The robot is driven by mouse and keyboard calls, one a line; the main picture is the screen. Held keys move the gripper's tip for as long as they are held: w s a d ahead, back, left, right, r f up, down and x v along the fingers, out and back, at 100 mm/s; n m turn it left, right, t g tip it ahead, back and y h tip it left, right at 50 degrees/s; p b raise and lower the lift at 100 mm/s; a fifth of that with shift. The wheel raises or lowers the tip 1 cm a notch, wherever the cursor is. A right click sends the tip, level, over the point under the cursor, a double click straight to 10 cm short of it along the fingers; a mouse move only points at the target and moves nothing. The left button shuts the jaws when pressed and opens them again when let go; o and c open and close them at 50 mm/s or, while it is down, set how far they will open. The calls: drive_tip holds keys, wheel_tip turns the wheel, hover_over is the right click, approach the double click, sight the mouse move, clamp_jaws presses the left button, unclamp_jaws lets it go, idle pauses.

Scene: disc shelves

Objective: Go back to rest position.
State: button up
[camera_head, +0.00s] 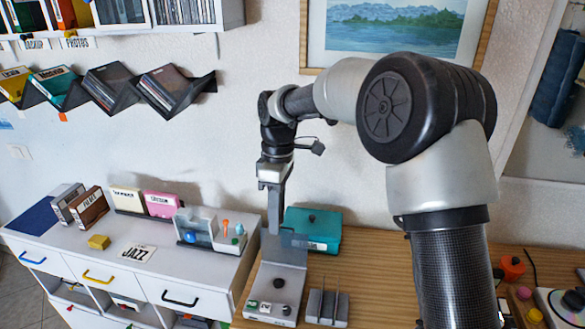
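My arm rises from the lower right of the head view, bends at a large black joint and reaches left, then down. My gripper (274,222) hangs at its end, pointing down, above the back of a grey device (277,283) with dark knobs. Its fingers show nearly edge-on, so the gap between them cannot be made out. I cannot tell whether anything is between them or whether they touch the device. A teal box (318,228) stands just right of and behind the fingers.
A slotted grey rack (327,308) stands right of the device on the wooden table (375,285). A white cabinet (140,262) with small boxes is at left. A zigzag black shelf (130,88) and a framed picture (395,28) hang on the wall. Small colored items sit at lower right.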

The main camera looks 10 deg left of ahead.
drive_tip(key=shift+s+a+f+n, duration=0.1)
drive_tip(key=shift+s+a+n, duration=0.25)
drive_tip(key=shift+a, duration=0.25)
drive_tip(key=shift+s+a+n, duration=0.3)
drive_tip(key=shift+a+n, duration=0.05)
drive_tip(key=shift+a, duration=0.2)
